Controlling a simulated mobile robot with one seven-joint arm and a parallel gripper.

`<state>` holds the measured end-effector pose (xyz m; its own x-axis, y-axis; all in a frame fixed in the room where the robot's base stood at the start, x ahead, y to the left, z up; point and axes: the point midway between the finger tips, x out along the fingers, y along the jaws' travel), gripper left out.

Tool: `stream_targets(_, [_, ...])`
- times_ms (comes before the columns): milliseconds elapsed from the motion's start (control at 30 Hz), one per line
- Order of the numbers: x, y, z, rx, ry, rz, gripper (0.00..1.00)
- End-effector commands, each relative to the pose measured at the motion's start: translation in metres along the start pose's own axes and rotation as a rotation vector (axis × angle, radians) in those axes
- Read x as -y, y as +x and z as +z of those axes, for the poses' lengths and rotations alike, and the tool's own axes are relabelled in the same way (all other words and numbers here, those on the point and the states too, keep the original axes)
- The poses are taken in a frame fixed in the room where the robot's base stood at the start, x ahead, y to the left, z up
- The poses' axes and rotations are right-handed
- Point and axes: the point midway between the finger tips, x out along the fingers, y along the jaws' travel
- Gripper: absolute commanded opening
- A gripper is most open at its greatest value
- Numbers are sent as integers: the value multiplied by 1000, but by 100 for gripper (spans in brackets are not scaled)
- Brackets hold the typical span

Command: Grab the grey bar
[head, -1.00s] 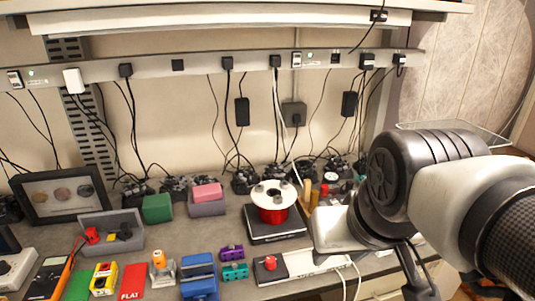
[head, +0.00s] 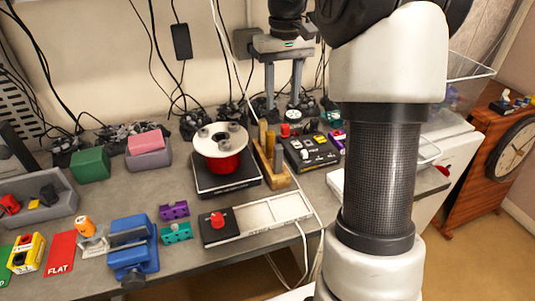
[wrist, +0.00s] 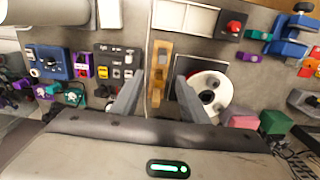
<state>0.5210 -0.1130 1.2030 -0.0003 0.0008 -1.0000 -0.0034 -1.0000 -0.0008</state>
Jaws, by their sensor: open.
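The grey bar (head: 278,158) stands upright in the front of a wooden holder (head: 282,182) on the bench. Brass-coloured bars (head: 263,132) stand behind it in the same holder. My gripper (head: 283,103) is open and empty, fingers pointing down, above and behind the holder in the head view. In the wrist view, the wooden holder (wrist: 160,72) shows between the two fingers (wrist: 157,85), below them.
A red spool with a white top (head: 223,150) stands on a black scale left of the holder. A black control box (head: 312,152) stands close on its right. A white strip with a red knob (head: 255,220) lies in front. Cables hang behind.

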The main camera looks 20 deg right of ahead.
Motion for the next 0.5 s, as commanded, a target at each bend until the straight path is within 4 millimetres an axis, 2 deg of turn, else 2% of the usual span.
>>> stream_targets(300, [1, 70, 2, 5, 0, 0, 41])
stream_targets(500, [1, 103, 1, 2, 0, 0, 41])
